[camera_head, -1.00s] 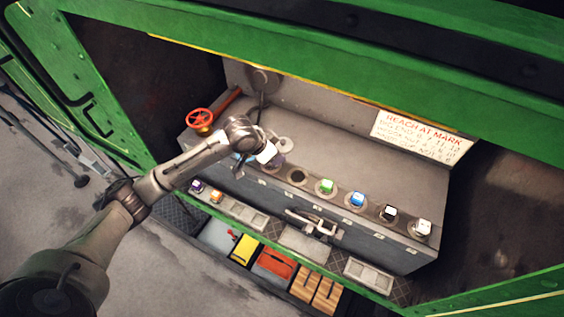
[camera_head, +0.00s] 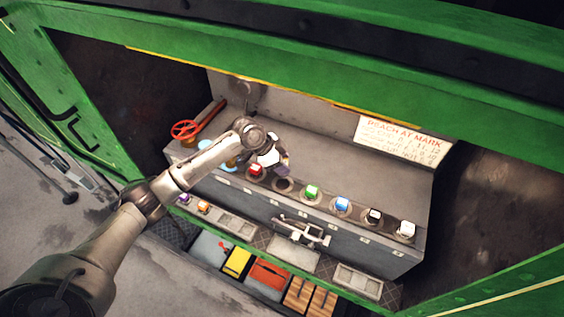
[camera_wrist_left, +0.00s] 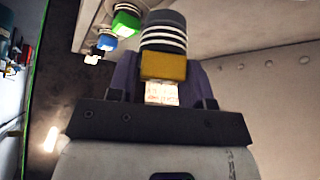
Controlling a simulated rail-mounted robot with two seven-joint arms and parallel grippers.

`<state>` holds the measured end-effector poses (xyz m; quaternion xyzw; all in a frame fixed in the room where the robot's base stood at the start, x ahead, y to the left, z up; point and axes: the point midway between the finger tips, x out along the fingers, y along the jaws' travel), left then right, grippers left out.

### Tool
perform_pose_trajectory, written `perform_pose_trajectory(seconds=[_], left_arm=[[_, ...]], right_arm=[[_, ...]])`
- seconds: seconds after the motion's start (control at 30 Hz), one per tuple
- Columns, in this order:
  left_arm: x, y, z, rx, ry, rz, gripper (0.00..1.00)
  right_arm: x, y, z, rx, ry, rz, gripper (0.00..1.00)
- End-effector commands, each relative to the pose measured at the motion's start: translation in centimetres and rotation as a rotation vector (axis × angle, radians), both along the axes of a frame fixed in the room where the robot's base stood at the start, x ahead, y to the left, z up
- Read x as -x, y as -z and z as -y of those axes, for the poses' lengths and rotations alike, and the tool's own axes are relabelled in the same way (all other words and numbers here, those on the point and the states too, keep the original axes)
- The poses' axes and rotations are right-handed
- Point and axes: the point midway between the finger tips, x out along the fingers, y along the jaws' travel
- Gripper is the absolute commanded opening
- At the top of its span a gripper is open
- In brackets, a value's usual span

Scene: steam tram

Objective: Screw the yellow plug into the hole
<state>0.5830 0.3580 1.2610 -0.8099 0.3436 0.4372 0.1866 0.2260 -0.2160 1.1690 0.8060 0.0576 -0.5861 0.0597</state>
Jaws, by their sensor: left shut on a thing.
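My left gripper (camera_head: 281,166) is above the work ledge, just above and slightly left of a dark empty hole (camera_head: 284,186) in the row. In the left wrist view its purple fingers (camera_wrist_left: 163,72) are shut on the yellow plug (camera_wrist_left: 163,67). The plug's dark body with white rings points away from the gripper, and it is clear of any hole in that view. In the head view the plug is hard to make out against the fingers. My right gripper is not in view.
A red plug (camera_head: 255,169) sits left of the hole; green (camera_head: 312,192), blue (camera_head: 342,204), black (camera_head: 375,216) and white (camera_head: 407,230) plugs sit to the right. A red valve wheel (camera_head: 185,130) stands at the left. A sign (camera_head: 401,141) is behind.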

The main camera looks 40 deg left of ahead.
Motion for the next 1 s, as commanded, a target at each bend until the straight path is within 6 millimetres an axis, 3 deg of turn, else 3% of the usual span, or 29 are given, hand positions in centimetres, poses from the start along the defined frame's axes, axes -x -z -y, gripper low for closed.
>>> perform_pose_trajectory(seconds=[0.7, 1.0], left_arm=[[0.0, 4.4, 0.0, 0.001, -0.002, 0.002, 0.08], [0.0, 6.1, 0.0, 0.001, -0.001, 0.001, 0.08]], right_arm=[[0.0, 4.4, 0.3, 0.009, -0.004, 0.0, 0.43], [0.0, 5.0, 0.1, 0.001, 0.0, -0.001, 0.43]])
